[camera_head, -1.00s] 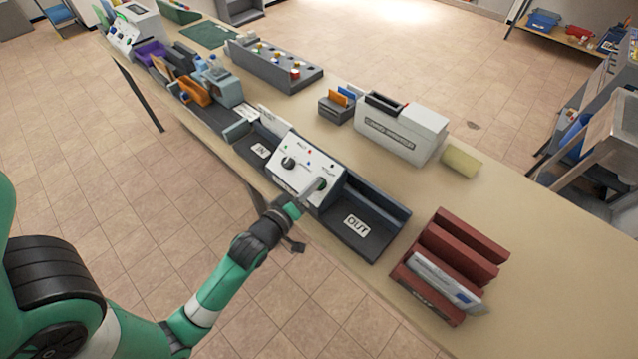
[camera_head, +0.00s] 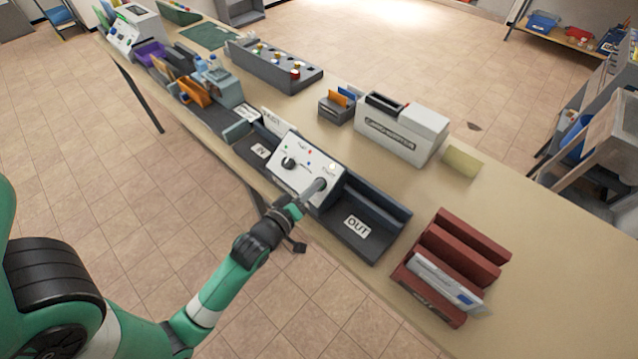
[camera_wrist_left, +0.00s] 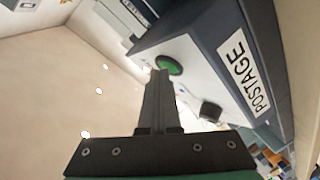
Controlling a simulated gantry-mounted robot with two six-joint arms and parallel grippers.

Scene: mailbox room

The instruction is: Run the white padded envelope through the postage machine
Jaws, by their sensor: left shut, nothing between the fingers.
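The postage machine (camera_head: 300,170) is a white-faced box with a black knob, small coloured lights and a green button (camera_wrist_left: 168,65). It stands between the IN tray (camera_head: 252,147) and the OUT tray (camera_head: 375,240). My left gripper (camera_head: 319,187) is shut and empty, with its tips at the green button in the left wrist view (camera_wrist_left: 160,74); contact looks likely. A small lamp (camera_head: 331,167) glows pale on the panel. No envelope shows in the OUT tray. A white envelope (camera_head: 440,280) stands in the red rack; I cannot tell whether it is the padded one. My right gripper is out of view.
The red rack (camera_head: 470,241) stands right of the OUT tray. A white labelled box (camera_head: 402,133) and a yellow block (camera_head: 461,161) are behind the machine. Bins and sorting trays fill the far left of the counter (camera_head: 540,250), whose right part is clear.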

